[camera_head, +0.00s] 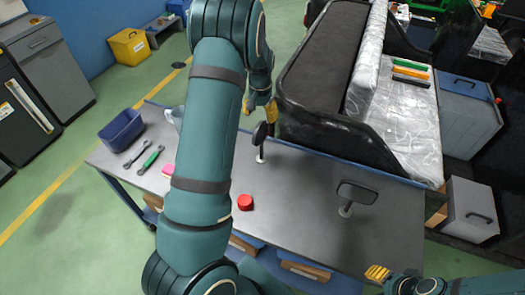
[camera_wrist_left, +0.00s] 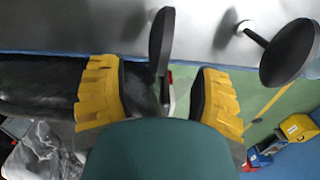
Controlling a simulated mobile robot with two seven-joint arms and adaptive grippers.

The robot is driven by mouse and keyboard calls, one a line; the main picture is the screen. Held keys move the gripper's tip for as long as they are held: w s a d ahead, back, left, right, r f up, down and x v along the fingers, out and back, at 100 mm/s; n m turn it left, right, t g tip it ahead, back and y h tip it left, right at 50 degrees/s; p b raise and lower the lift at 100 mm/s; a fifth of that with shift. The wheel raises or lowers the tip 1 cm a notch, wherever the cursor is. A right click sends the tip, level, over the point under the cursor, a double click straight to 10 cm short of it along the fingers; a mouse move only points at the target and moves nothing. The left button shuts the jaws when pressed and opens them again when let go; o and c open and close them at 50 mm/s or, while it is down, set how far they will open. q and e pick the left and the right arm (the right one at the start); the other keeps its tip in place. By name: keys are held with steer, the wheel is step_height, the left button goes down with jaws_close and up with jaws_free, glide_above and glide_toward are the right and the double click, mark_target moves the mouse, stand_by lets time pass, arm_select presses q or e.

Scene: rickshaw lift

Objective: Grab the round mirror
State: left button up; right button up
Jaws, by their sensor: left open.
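A dark mirror (camera_head: 260,133) with a rounded outline stands on a thin post on the grey table. In the left wrist view this mirror (camera_wrist_left: 161,40) appears nearly edge-on, just above the gap between my fingers. A second dark, round-looking mirror (camera_wrist_left: 291,52) on a post with a white base shows at the right of that view; my arm seems to hide it in the head view. A rounded-rectangular mirror (camera_head: 357,193) stands farther right. My left gripper (camera_head: 260,104) is open (camera_wrist_left: 160,92), beside the nearest mirror. My right gripper (camera_head: 378,273) shows only partly at bottom right.
The black rickshaw seat (camera_head: 310,70) stands close behind the table. The table's right front is clear.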

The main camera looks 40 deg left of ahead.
mark_target(262, 132)
arm_select(q)
steer(key=f, duration=0.9)
steer(key=shift+w+f, duration=0.3)
steer(key=shift+w, duration=0.1)
jaws_close()
